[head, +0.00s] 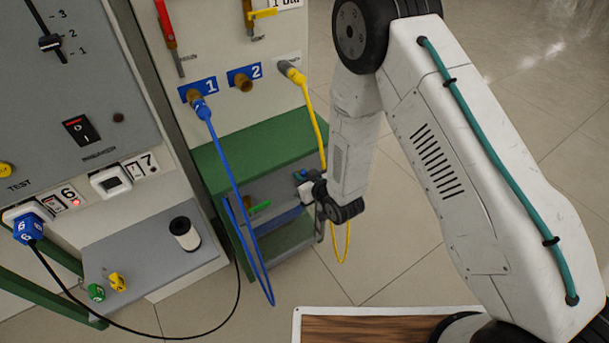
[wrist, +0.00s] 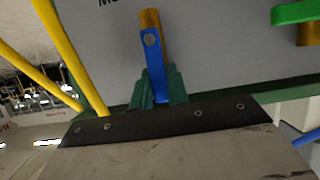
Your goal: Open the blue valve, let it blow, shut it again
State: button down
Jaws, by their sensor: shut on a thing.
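The blue valve lever (wrist: 154,62) shows in the wrist view, attached to a brass body (wrist: 149,18) on a grey panel. The lever runs roughly in line with the brass body. My gripper (wrist: 160,92) is shut on the lever's free end, with a green finger on each side. In the head view my gripper (head: 308,190) is at the right side of the low green-framed unit, and the valve there is mostly hidden by it.
A green valve lever (wrist: 293,13) sits beside it, across its own brass body. A yellow hose (head: 317,120) hangs close to my gripper. A blue hose (head: 236,180) loops down from port 1. Open tiled floor (head: 385,255) lies to the right.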

jog(key=shift+d+f, duration=0.1)
jog(key=c, duration=1.4)
grip_release()
jog(key=shift+o, duration=0.2)
jog(key=v, duration=0.7)
jog(key=shift+s, duration=0.25)
jog(key=shift+d, duration=0.15)
